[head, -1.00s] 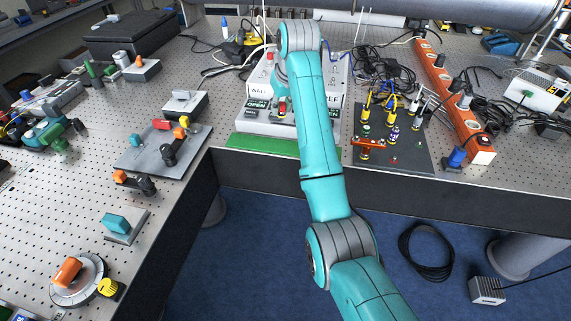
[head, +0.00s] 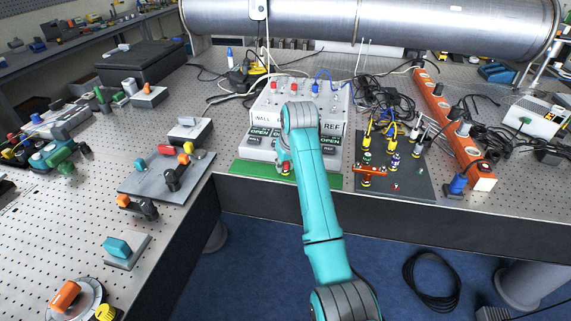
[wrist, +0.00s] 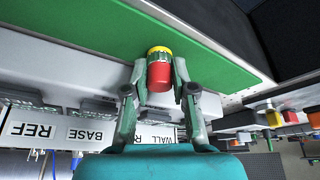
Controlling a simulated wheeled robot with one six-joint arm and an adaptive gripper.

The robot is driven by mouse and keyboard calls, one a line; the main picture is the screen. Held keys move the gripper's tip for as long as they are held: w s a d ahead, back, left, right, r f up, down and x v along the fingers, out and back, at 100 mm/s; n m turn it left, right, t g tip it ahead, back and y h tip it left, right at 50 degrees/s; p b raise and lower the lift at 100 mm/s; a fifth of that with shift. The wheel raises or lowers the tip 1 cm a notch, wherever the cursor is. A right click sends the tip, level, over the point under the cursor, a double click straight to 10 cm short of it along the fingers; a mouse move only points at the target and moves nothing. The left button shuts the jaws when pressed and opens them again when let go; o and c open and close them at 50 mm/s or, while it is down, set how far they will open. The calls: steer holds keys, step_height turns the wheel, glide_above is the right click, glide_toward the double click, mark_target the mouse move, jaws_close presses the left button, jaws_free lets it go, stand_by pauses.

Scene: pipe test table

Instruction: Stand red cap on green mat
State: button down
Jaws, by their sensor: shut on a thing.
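The red cap (wrist: 159,77), with a yellow end and a green band near it, is between the two fingers of my gripper (wrist: 160,88) in the wrist view. My gripper is shut on it. The yellow end points toward the green mat (wrist: 215,58), which fills a wide strip behind it. In the head view the cap shows small (head: 286,168) over the green mat (head: 248,171) at the table's front edge. My arm hides part of the mat. I cannot tell whether the cap touches the mat.
A white box labelled WALL and REF (head: 335,140) stands right behind the mat. A dark board (head: 420,185) with several connectors lies to the right, and a grey plate (head: 135,178) with fittings to the left. The table drops off in front of the mat.

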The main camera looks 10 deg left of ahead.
steer(key=c, duration=0.9)
jaws_free()
steer(key=shift+c, duration=0.2)
steer(key=v, duration=1.2)
steer(key=shift+r, duration=0.1)
